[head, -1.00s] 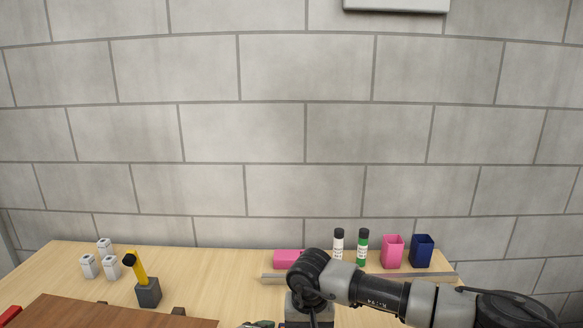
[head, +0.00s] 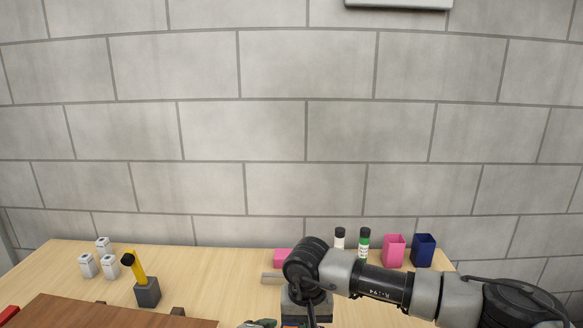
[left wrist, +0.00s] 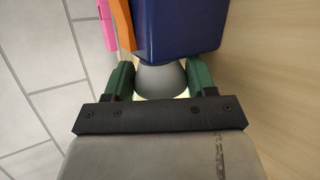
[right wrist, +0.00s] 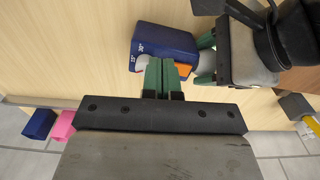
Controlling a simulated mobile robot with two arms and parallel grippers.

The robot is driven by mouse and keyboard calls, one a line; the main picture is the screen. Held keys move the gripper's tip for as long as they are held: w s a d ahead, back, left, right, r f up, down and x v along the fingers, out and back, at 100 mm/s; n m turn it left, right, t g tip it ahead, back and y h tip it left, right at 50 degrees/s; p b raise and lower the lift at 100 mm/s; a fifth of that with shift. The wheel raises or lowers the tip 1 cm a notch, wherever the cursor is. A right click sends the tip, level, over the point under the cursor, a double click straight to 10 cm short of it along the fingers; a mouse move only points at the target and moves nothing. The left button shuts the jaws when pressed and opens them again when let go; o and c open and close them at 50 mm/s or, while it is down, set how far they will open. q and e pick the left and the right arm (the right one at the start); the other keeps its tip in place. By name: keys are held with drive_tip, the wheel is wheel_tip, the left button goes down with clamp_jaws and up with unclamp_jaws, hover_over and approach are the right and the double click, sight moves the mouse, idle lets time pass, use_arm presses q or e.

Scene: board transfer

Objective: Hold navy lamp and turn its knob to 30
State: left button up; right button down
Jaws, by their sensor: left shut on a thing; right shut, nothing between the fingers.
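The navy lamp is a blue box (right wrist: 172,40) in the right wrist view, with white markings that look like 15° and 30° on one face. A pale round part (right wrist: 141,64) and an orange piece (right wrist: 184,71) show on either side of my right fingers; the rest of the knob is hidden. My right gripper (right wrist: 165,66) is shut and empty, its tips right at that face. My left gripper (left wrist: 160,80) is shut on the lamp's grey tapered part (left wrist: 160,79), below the navy body (left wrist: 180,25) in the left wrist view.
White blocks (head: 103,246) and a dark holder with a yellow tool (head: 147,291) stand left. A brown board (head: 95,313) lies in front.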

use_arm(q)
drive_tip(key=shift+s, duration=0.15)
drive_tip(key=shift+a, duration=0.1)
use_arm(e)
wheel_tip(320, 180, up, 2)
drive_tip(key=shift+s+r, duration=0.1)
drive_tip(key=shift+r, duration=0.1)
drive_tip(key=shift+d, duration=0.1)
